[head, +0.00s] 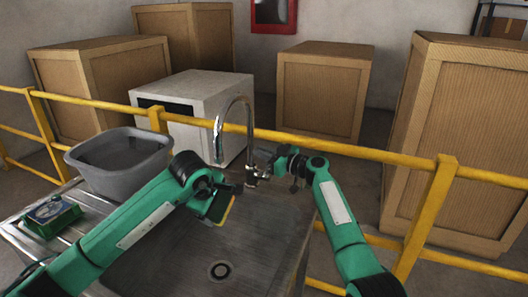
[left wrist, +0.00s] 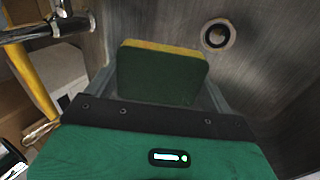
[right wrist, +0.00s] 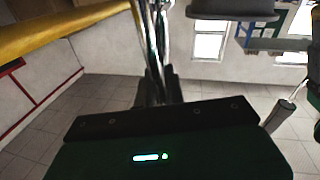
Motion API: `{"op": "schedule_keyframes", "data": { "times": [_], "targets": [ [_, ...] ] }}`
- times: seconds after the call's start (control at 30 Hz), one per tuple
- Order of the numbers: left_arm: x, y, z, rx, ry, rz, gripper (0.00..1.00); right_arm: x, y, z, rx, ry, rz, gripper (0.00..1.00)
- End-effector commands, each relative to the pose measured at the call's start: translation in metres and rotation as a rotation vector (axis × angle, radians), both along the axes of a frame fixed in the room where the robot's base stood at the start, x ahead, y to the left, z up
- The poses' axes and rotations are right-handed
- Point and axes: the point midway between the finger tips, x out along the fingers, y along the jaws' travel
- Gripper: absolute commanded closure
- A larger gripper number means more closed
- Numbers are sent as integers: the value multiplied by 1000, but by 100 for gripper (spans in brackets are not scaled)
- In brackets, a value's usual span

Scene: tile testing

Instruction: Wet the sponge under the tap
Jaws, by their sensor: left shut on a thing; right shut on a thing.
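The sponge (head: 220,208), dark green with a yellow layer, is in my left gripper (head: 226,191), which is shut on it over the sink (head: 262,235). In the left wrist view the sponge (left wrist: 160,75) sits between the fingers, near the drain. The chrome tap (head: 250,125) arches above, its spout end above the sponge with a gap between them. No water shows at the spout. My right gripper (head: 264,160) is shut on the tap near its base; the right wrist view shows the chrome tap (right wrist: 155,45) at the fingers. Which part it grips is hard to tell.
A yellow railing (head: 350,150) runs behind the sink. Behind it are a white machine (head: 205,92) and several wooden crates. The basin around the drain (head: 219,270) is clear.

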Motion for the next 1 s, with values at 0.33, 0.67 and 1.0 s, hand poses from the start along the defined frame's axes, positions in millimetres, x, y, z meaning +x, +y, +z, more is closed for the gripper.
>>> {"op": "schedule_keyframes", "data": {
  "times": [0.33,0.67,1.0],
  "targets": [
    [0,0,0,0,0,0,33,0,0,-1,-1,1,0,68],
    [0,0,0,0,0,0,33,-1,-1,-1,-1,1,0,68],
    [0,0,0,0,0,0,33,-22,-36,-2,-1,0,-2,68]
  ]
}}
